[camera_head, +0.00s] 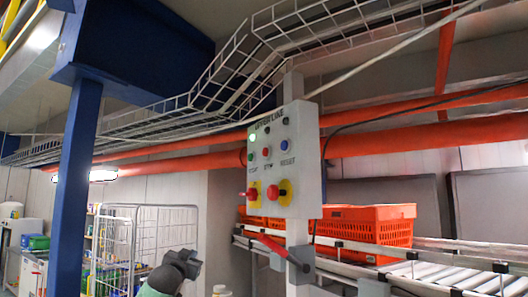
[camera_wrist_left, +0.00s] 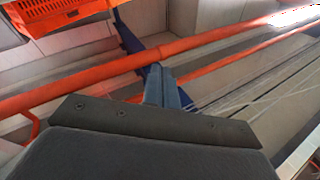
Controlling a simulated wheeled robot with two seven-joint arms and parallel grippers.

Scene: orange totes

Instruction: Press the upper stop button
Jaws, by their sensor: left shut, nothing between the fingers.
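A light grey control panel (camera_head: 308,175) on a post stands right of centre in the head view. A small red button (camera_head: 265,152) sits in its middle row, above a label that seems to read STOP. Two large red mushroom buttons on yellow plates sit lower, one at left (camera_head: 251,193) and one at right (camera_head: 284,192). My left gripper (camera_head: 187,262) is low and left of the panel, apart from it, shut and empty. Its closed fingers (camera_wrist_left: 163,88) show in the left wrist view, where no panel is visible. My right gripper is not in view.
Orange crates (camera_head: 365,232) stand on a roller conveyor (camera_head: 440,272) behind and right of the panel. A blue column (camera_head: 75,190) and a wire cage cart (camera_head: 150,235) are at left. Wire cable tray (camera_head: 215,85) and orange pipes (camera_head: 420,140) run overhead.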

